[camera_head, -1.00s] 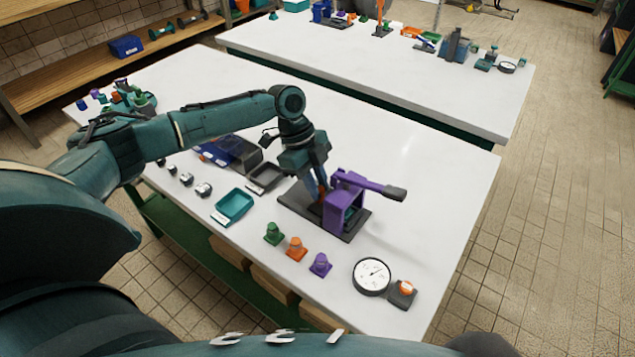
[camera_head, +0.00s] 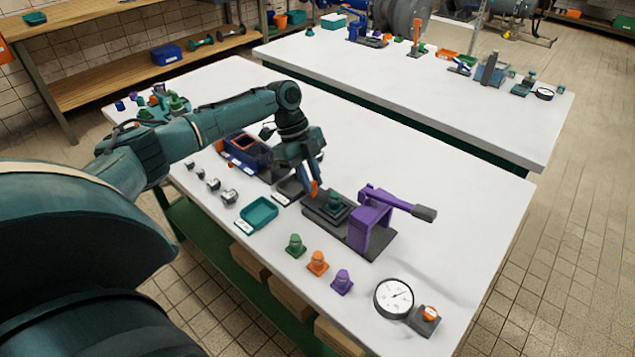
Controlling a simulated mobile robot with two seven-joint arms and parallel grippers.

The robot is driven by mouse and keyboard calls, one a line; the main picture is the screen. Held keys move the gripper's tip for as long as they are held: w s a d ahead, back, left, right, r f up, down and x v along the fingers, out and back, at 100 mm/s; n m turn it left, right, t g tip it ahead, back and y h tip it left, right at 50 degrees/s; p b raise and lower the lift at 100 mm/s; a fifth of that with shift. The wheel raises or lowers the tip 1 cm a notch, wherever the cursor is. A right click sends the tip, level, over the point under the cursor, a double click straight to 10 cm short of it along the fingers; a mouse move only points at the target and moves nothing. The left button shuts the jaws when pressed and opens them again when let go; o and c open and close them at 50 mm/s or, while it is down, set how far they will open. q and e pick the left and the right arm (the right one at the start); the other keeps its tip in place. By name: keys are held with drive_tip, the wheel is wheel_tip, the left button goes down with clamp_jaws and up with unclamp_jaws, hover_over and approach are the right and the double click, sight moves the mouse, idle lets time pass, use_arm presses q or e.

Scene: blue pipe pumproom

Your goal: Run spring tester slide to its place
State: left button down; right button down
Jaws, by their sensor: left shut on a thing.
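The spring tester (camera_head: 369,228) has a purple frame with a lever (camera_head: 400,204) reaching right to a dark grip. It stands on a dark base plate (camera_head: 378,246). The tester's slide (camera_head: 336,214), a dark carriage bearing a dark green piece (camera_head: 335,200), lies on the left part of the base, outside the frame. My left gripper (camera_head: 314,189) points down at the slide's left end. Its fingers are shut around a small orange part there, which looks like the slide's handle; the fingers partly hide it. My right gripper is not in view.
Green (camera_head: 295,244), orange (camera_head: 317,263) and purple (camera_head: 342,281) pieces stand along the front edge. A dial gauge (camera_head: 394,297) lies at the right. A teal tray (camera_head: 257,214) and a blue bin (camera_head: 243,152) are to the left. The tabletop behind the tester is clear.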

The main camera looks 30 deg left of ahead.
use_arm(q)
drive_tip(key=shift+a+r, duration=0.1)
drive_tip(key=shift+a, duration=0.15)
drive_tip(key=c, duration=1.4)
unclamp_jaws()
drive_tip(key=shift+a, duration=0.1)
drive_tip(key=shift+o, duration=0.6)
drive_tip(key=v, duration=1.3)
drive_tip(key=shift+b, duration=0.35)
drive_tip(key=shift+r, duration=0.15)
